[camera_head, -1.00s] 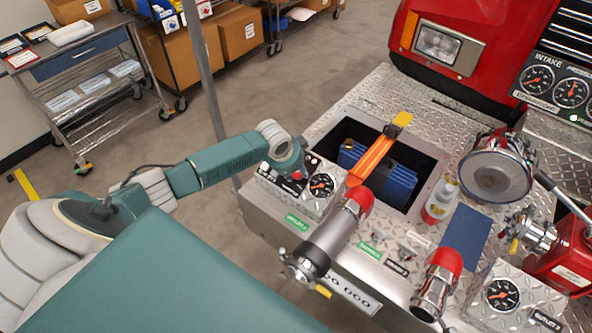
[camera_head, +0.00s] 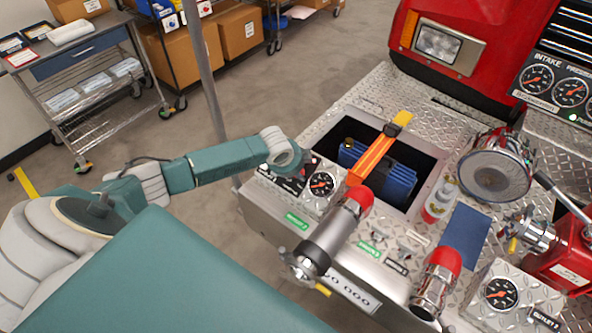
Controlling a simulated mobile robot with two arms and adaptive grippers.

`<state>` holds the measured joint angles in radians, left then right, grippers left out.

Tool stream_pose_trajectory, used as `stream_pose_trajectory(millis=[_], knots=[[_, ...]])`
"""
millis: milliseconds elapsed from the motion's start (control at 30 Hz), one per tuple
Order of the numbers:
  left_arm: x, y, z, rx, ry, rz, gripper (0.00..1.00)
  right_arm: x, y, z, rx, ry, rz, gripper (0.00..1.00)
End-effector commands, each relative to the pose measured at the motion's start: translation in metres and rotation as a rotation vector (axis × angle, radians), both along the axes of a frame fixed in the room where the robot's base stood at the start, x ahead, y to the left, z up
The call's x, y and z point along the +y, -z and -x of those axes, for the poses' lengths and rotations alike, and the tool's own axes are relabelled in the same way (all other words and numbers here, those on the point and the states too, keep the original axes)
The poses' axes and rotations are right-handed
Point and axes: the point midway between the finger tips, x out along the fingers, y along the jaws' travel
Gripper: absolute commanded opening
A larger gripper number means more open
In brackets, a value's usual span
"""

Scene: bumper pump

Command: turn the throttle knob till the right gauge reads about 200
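My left arm reaches in from the left, and its end with the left gripper (camera_head: 301,160) is over a small dark control panel (camera_head: 294,186) at the near left corner of the truck deck. The wrist covers part of this panel, so I cannot make out the fingers or a throttle knob under them. On the upright panel at the upper right are the left gauge (camera_head: 537,79) and the right gauge (camera_head: 570,92), with black dials and red needles. The right gauge's figures are too small to read. My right gripper is not in view.
Beside the dark panel are a small gauge (camera_head: 321,184) and a red-capped outlet pipe (camera_head: 335,236). An orange strap (camera_head: 371,158) crosses an open bay with a blue case (camera_head: 400,183). Another gauge (camera_head: 501,293) sits at the lower right.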

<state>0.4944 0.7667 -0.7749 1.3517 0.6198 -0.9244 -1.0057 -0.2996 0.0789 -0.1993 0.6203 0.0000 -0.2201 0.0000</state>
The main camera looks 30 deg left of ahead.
Motion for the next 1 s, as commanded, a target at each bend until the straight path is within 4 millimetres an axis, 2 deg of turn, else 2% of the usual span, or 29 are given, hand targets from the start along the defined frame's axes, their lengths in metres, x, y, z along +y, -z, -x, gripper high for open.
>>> stream_pose_trajectory(millis=[33,367,400,467,500,833,1000], knots=[[-0.004,-0.005,-0.005,-0.013,0.007,0.005,0.07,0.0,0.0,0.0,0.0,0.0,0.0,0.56],[-0.005,-0.004,-0.004,-0.012,0.009,0.006,0.07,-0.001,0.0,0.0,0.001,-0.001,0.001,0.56],[-0.005,-0.004,-0.004,-0.012,0.009,0.007,0.37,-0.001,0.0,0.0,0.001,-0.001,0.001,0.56],[-0.005,-0.004,-0.004,-0.011,0.008,0.006,0.49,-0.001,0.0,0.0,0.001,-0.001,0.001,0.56],[-0.004,-0.004,-0.004,-0.01,0.007,0.006,0.52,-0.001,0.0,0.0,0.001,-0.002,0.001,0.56],[-0.002,-0.004,0.0,-0.004,0.005,0.002,0.52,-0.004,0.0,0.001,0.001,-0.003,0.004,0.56],[-0.003,-0.024,0.01,-0.006,0.007,-0.001,0.52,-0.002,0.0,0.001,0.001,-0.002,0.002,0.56]])
